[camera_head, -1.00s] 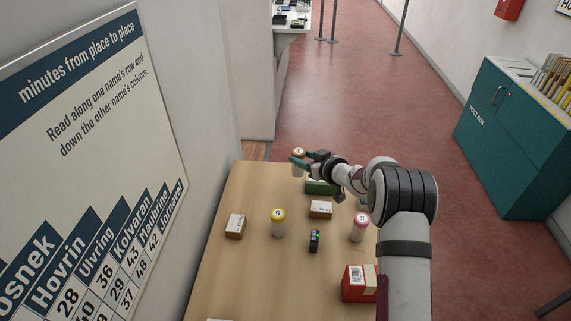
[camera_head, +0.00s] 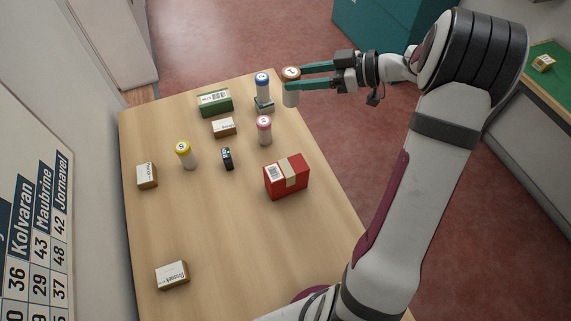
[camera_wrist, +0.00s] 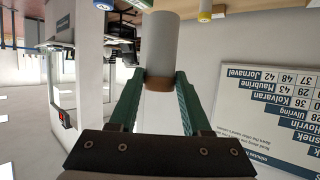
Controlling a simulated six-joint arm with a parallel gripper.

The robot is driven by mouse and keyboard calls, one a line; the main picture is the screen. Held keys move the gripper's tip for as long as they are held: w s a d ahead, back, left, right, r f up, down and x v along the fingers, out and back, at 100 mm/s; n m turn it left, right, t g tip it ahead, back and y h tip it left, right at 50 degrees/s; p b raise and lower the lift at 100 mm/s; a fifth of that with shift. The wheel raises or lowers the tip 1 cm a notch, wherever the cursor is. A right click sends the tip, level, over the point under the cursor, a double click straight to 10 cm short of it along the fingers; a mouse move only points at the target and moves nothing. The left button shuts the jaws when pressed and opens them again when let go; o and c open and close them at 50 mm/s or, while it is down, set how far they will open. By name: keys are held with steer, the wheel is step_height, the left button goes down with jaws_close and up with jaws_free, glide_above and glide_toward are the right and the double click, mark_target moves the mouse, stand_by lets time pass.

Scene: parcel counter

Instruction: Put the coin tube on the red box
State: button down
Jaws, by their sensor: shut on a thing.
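My gripper (camera_head: 303,77) is shut on a white coin tube (camera_head: 291,97) with a brown cap. It holds the tube upright in the air, near the table's far right edge in the head view. In the wrist view the tube (camera_wrist: 159,45) shows between the green fingers (camera_wrist: 157,88), its brown cap close to the palm side. The red box (camera_head: 287,177) sits on the table, nearer the camera and below the held tube in the head view. It has a pale band and a barcode label; nothing lies on its top.
A green box (camera_head: 215,103), a small black device (camera_head: 228,159) and small brown-and-white boxes (camera_head: 224,128) are also there. The table's (camera_head: 225,235) near middle is clear.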

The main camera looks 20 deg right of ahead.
steer(key=s+d+r+n+g+y, duration=0.1)
steer(key=s+d, duration=0.1)
steer(key=s, duration=0.7)
steer(key=s+d+r+n+g, duration=0.1)
steer(key=s, duration=0.8)
steer(key=w+a+f, duration=0.2)
steer(key=f, duration=0.1)
steer(key=w+a+f, duration=0.5)
steer(key=a+f, duration=0.1)
steer(key=f, duration=0.1)
steer(key=shift+w+a, duration=0.15)
steer(key=shift+w, duration=0.1)
steer(key=shift+f, duration=0.35)
steer(key=shift+f, duration=0.2)
steer(key=shift+c, duration=1.8)
jaws_free()
